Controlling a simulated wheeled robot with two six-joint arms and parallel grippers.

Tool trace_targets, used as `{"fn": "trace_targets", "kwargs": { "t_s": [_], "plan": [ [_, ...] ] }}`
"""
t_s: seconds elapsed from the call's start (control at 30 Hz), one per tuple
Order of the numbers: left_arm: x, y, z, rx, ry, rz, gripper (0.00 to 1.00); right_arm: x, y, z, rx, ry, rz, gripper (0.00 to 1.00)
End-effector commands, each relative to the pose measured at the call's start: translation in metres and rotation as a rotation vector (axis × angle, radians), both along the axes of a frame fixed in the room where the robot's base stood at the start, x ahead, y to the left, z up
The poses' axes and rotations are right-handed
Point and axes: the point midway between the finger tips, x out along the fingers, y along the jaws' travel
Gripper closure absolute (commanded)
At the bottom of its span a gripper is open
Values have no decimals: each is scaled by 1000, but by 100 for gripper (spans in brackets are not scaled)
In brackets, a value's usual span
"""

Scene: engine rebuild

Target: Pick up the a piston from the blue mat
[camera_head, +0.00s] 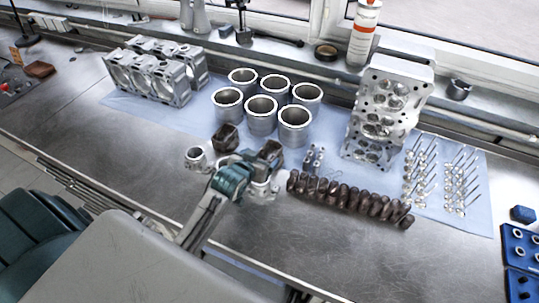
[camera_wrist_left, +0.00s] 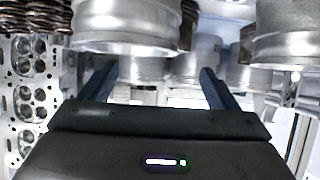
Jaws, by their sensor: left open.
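The blue mat (camera_head: 320,100) lies along the back of the metal bench. A dark-sided piston (camera_head: 226,138) stands near its front edge, and another (camera_head: 270,150) stands just right of my left gripper (camera_head: 245,163). A small silver round part (camera_head: 196,157) lies left of the gripper. In the left wrist view my left gripper (camera_wrist_left: 157,75) is open, its two dark fingers spread. A silver piston-like cylinder (camera_wrist_left: 125,22) fills the top, and another (camera_wrist_left: 285,40) is at the right. Silver parts show between the fingers; I cannot tell contact. My right gripper is not in view.
Several cylinder liners (camera_head: 262,113) stand behind the gripper. An engine block (camera_head: 150,75) is at the back left. A cylinder head (camera_head: 385,110) stands right of the liners. Dark coil springs (camera_head: 350,200) lie in a row in front, with valves (camera_head: 460,180) to the right.

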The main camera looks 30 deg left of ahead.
Motion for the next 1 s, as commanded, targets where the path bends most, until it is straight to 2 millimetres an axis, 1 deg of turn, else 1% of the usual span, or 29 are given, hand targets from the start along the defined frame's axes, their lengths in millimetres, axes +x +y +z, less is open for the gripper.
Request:
{"fn": "trace_targets", "kwargs": {
  "t_s": [0.07, 0.13, 0.3, 0.4, 0.6, 0.83, 0.97, 1.0],
  "plan": [
    [4, 0, -1, 0, 1, 0, 18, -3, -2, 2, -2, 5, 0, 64],
    [8, 1, -2, -1, 1, 0, 18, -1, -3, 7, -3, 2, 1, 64],
    [26, 1, -9, 0, 2, 0, 18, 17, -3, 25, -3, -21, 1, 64],
    [37, 2, -16, -1, 2, 0, 18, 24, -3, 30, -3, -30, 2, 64],
    [48, 3, -25, 0, 0, 0, 18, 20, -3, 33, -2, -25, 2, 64],
    [48, 3, -26, 1, 0, 0, 18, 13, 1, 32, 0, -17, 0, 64],
    [48, 3, -26, 1, 0, 0, 43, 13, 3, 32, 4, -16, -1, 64],
    [48, 3, -26, 1, 0, 0, 51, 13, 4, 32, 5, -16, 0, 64]
  ]
}}
